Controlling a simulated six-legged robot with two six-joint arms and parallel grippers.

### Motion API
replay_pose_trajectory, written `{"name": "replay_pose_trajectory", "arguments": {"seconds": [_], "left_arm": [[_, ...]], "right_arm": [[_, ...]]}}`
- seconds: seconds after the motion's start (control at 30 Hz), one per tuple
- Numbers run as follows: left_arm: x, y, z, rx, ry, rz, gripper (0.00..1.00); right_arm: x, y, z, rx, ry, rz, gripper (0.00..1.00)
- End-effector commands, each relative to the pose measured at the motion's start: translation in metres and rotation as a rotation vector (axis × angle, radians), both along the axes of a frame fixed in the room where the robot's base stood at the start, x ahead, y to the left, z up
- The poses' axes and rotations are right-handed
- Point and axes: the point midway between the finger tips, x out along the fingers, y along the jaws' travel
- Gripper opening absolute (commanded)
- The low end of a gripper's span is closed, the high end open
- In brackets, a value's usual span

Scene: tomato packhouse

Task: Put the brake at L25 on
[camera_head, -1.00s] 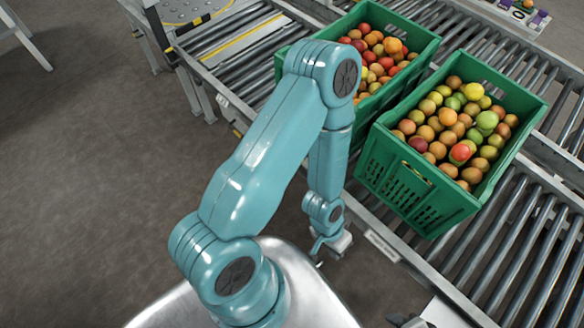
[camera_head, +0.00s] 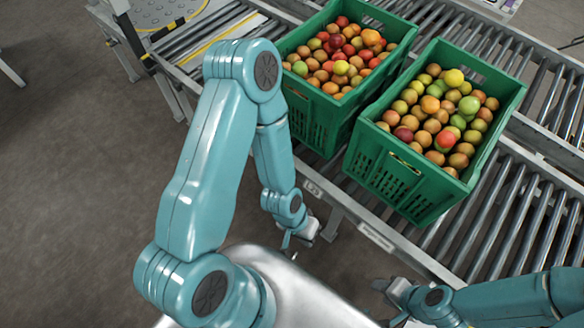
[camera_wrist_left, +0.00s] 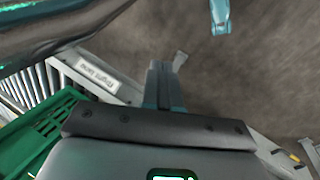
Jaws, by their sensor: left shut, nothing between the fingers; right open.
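No brake and no L25 marking can be made out in either view. My left gripper (camera_head: 303,234) hangs low beside the near side rail of the roller conveyor (camera_head: 420,258), partly hidden by its own wrist. In the left wrist view its fingers (camera_wrist_left: 163,85) are shut with nothing between them, over the floor and next to the rail. My right gripper (camera_head: 390,292) is open and empty at the lower right, just in front of the rail.
Two green crates of tomatoes, one left (camera_head: 312,127) and one right (camera_head: 398,190), stand on the rollers. A pale label plate (camera_head: 376,237) is on the near rail; it also shows in the left wrist view (camera_wrist_left: 97,76). Brown floor (camera_head: 80,200) is clear at left.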

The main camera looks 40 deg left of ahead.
Motion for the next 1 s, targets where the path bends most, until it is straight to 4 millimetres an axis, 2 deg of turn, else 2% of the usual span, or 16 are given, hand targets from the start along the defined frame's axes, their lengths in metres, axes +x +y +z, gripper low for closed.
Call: {"name": "replay_pose_trajectory", "arguments": {"seconds": [0.13, 0.23, 0.3, 0.37, 0.43, 0.5, 0.57, 0.63, 0.7, 0.8, 0.9, 1.0], "left_arm": [[0.001, -0.005, -0.005, -0.01, 0.005, -0.05, 0.0], [-0.001, -0.022, -0.016, -0.036, 0.031, -0.243, 0.0], [-0.005, -0.033, -0.027, -0.041, 0.066, -0.472, 0.0], [-0.007, -0.035, -0.036, -0.016, 0.106, -0.713, 0.0], [-0.003, -0.026, -0.043, 0.062, 0.167, -1.006, 0.0], [0.013, -0.01, -0.044, 0.19, 0.236, -1.269, 0.0], [0.034, 0.005, -0.038, 0.327, 0.3, -1.455, 0.0], [0.062, 0.017, -0.024, 0.505, 0.372, -1.618, 0.0], [0.089, 0.024, -0.004, 0.676, 0.44, -1.722, 0.0], [0.117, 0.025, 0.024, 0.871, 0.513, -1.794, 0.0], [0.132, 0.024, 0.045, 0.986, 0.558, -1.816, 0.0], [0.137, 0.024, 0.054, 1.029, 0.576, -1.819, 0.0]], "right_arm": [[0.0, 0.0, -0.005, 0.0, 0.0, 0.0, 0.5], [0.0, 0.0, -0.021, 0.0, 0.0, 0.0, 0.5], [0.0, 0.0, -0.037, 0.0, 0.0, 0.0, 0.5], [0.0, 0.0, -0.052, 0.0, 0.0, 0.0, 0.5], [0.0, 0.0, -0.07, 0.0, 0.0, 0.0, 0.5], [0.0, 0.0, -0.086, 0.0, 0.0, 0.0, 0.5], [0.0, 0.0, -0.098, 0.0, 0.0, 0.0, 0.5], [0.0, 0.0, -0.109, 0.0, 0.0, 0.0, 0.5], [0.0, 0.0, -0.118, 0.0, 0.0, 0.0, 0.5], [0.0, 0.0, -0.126, 0.0, 0.0, 0.0, 0.5], [0.0, 0.0, -0.13, 0.0, 0.0, 0.0, 0.5], [0.0, 0.0, -0.129, 0.0, 0.0, 0.0, 0.5]]}}
